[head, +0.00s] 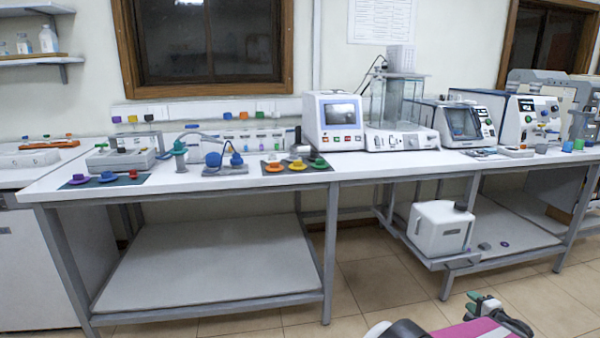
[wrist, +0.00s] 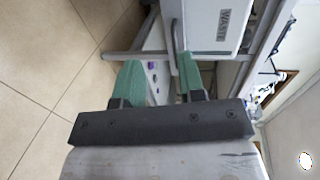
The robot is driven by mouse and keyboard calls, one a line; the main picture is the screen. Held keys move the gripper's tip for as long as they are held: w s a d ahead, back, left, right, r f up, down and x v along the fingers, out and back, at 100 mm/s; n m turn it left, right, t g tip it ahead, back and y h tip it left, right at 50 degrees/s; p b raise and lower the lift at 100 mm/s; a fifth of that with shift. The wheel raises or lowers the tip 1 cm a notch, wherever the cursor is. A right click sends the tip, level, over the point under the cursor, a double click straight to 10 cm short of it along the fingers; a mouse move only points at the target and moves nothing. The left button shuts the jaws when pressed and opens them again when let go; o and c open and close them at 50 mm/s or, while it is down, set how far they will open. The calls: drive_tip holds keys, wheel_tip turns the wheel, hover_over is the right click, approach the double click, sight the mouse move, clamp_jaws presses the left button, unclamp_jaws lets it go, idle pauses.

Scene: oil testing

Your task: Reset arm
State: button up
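My gripper (wrist: 158,72) shows in the wrist view with its two green fingers apart and nothing between them. In the head view my gripper (head: 482,301) is low at the bottom right, in front of the bench and near floor level in the picture. Part of my arm, with a pink panel, shows below it at the frame edge. The white waste box (head: 440,228) stands on the low shelf beyond the gripper. In the wrist view the waste box (wrist: 212,28) is past the fingertips; I cannot tell the exact gap.
A long white bench (head: 215,184) carries testing machines, a glass tank (head: 397,100) and small coloured parts. Small dark pieces (head: 485,246) lie on the low shelf beside the waste box. The left lower shelf (head: 210,262) is bare. Tiled floor (head: 375,310) in front is clear.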

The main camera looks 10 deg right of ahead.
drive_tip(key=w+a+f+n+g+y, duration=0.1)
drive_tip(key=w+a+n+g+y, duration=0.4)
drive_tip(key=a, duration=0.7)
drive_tip(key=w+a+n+g, duration=0.3)
drive_tip(key=w+a, duration=0.3)
drive_tip(key=a, duration=0.6)
drive_tip(key=a+r+n+g+h, duration=0.2)
drive_tip(key=a+n+g+h, duration=0.4)
drive_tip(key=a, duration=1.8)
drive_tip(key=n+g, duration=0.1)
drive_tip(key=n, duration=0.2)
drive_tip(key=shift+a+g, duration=0.25)
drive_tip(key=shift+g, duration=0.05)
